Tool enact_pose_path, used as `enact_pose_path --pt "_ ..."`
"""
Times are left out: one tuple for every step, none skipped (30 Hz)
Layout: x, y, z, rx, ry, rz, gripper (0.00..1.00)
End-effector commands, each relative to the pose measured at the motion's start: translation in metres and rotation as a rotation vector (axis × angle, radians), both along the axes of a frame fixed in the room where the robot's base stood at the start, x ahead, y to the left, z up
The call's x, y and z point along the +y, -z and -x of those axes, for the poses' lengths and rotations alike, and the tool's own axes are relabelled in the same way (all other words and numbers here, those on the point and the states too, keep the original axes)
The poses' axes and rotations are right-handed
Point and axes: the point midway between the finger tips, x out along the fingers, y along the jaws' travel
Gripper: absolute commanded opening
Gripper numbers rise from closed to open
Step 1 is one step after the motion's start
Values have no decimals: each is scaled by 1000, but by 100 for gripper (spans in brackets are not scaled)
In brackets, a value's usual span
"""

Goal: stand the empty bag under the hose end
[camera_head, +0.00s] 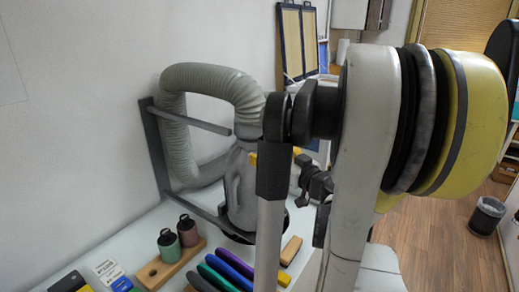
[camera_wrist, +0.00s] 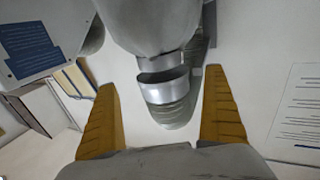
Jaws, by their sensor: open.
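A ribbed grey hose (camera_head: 215,76) arches from the wall frame, and its end points down. A grey, bulging bag-like body (camera_head: 238,190) is upright directly below that end; I cannot tell whether they touch or whether it is empty. In the wrist view a smooth grey body (camera_wrist: 150,22) is at the top, with a silver clamp band (camera_wrist: 164,88) and the ribbed hose (camera_wrist: 174,113) below it. My gripper (camera_wrist: 160,78) is open, its yellow fingers on either side of the clamp and apart from it. In the head view my arm mostly hides it.
A wooden block (camera_head: 156,272) holds green and brown bottles. Several coloured strips (camera_head: 228,270) and a tan block (camera_head: 291,250) lie on the white table (camera_head: 135,238). A dark wall bracket (camera_head: 158,150) stands left of the hose. A bin (camera_head: 486,216) stands on the floor.

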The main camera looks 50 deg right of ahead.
Motion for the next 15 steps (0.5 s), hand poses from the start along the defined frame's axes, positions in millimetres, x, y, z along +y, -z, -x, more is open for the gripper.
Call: enact_pose_path --pt "1 0 3 0 1 0 100" --pt "1 0 4 0 0 0 100" --pt "1 0 5 0 0 0 100" --pt "2 0 5 0 0 0 100" --pt "2 0 5 0 -1 0 100" --pt "4 0 4 2 -5 -3 100" --pt "7 1 1 7 -12 -7 100" --pt "13 1 -3 16 -24 -13 100" --pt "25 3 -11 34 -49 -29 100" --pt "37 5 -19 55 -74 -45 100" --pt "53 7 -27 80 -103 -65 100" --pt "79 12 -40 124 -149 -94 100" --pt "101 16 -48 164 -185 -119 100" --pt "125 20 -56 207 -222 -144 100" --pt "159 27 -64 273 -269 -177 100"
